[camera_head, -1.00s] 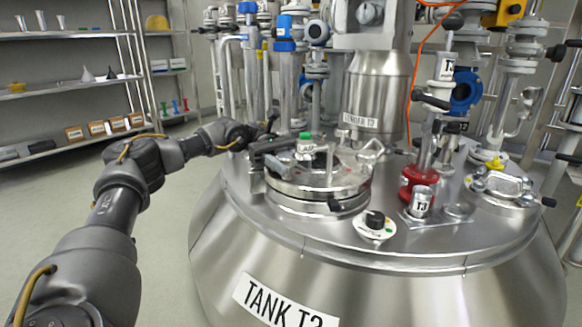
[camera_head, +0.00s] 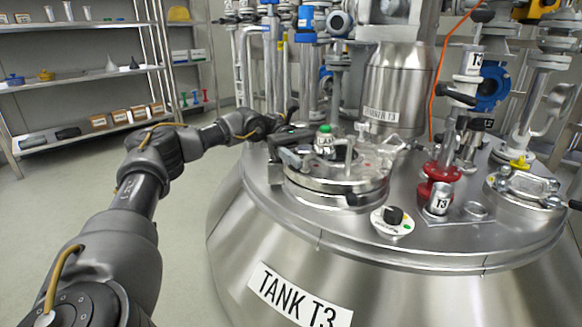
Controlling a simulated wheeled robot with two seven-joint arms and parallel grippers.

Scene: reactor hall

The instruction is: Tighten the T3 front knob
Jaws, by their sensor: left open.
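The steel tank T3 (camera_head: 400,265) fills the middle and right, with a "TANK T3" label on its front. On its top is a round glass hatch (camera_head: 335,187) with a clamped rim. A small black knob (camera_head: 358,199) sticks out at the hatch's front edge. A black rotary knob on a white round plate (camera_head: 394,216) sits just in front and to the right. My left gripper (camera_head: 299,147) is open at the hatch's back left side, apart from both black knobs. Its fingers are dark and partly hard to tell from the hatch fittings. My right gripper is not in view.
A green-topped fitting (camera_head: 325,139) stands on the hatch close to my left gripper. A red-flanged valve (camera_head: 438,186) and a second glass port (camera_head: 525,187) stand to the right. The steel mixer housing (camera_head: 395,85) rises behind. Shelves (camera_head: 85,80) stand at the left.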

